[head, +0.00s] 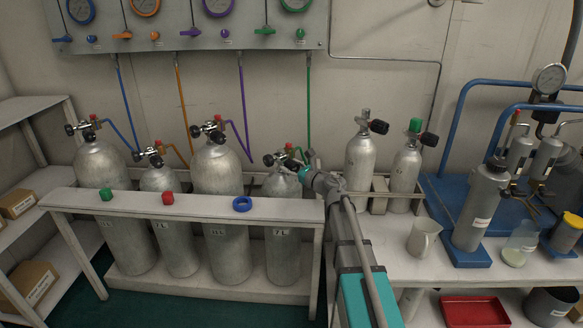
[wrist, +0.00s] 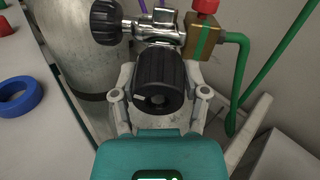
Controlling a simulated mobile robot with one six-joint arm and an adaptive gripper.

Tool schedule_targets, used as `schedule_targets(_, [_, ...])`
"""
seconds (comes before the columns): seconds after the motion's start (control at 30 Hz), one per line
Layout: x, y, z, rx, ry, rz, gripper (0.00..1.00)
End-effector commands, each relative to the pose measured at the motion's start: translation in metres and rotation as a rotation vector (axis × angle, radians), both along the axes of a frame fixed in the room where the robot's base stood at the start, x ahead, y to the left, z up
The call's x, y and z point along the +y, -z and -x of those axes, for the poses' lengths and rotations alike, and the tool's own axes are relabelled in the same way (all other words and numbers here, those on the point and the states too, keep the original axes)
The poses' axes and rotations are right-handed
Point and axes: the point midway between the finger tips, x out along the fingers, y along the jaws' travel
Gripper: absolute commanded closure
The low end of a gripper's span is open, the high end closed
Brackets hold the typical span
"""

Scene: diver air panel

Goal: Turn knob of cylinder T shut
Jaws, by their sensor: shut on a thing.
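In the head view my gripper (head: 306,174) reaches the valve from the right and hides this knob. The valve's second black knob (wrist: 105,20) sticks out to the left in the wrist view.
Three more cylinders stand to the left, with blue, orange and purple hoses. The rail (head: 185,203) carries a green cap (head: 106,194), a red cap (head: 167,198) and a blue ring (head: 242,204). Two small cylinders (head: 361,160) stand right of my arm. A gauge panel (head: 180,25) hangs above.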

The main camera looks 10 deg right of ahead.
Motion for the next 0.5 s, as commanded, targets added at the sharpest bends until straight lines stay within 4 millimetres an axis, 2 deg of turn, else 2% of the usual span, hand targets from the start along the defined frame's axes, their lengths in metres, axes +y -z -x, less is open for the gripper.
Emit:
schedule_targets(0.27, [0.0004,0.0001,-0.0006,0.016,0.000,-0.027,0.89])
schedule_targets(0.5, [0.0007,0.0003,-0.0010,0.070,-0.001,-0.118,0.89])
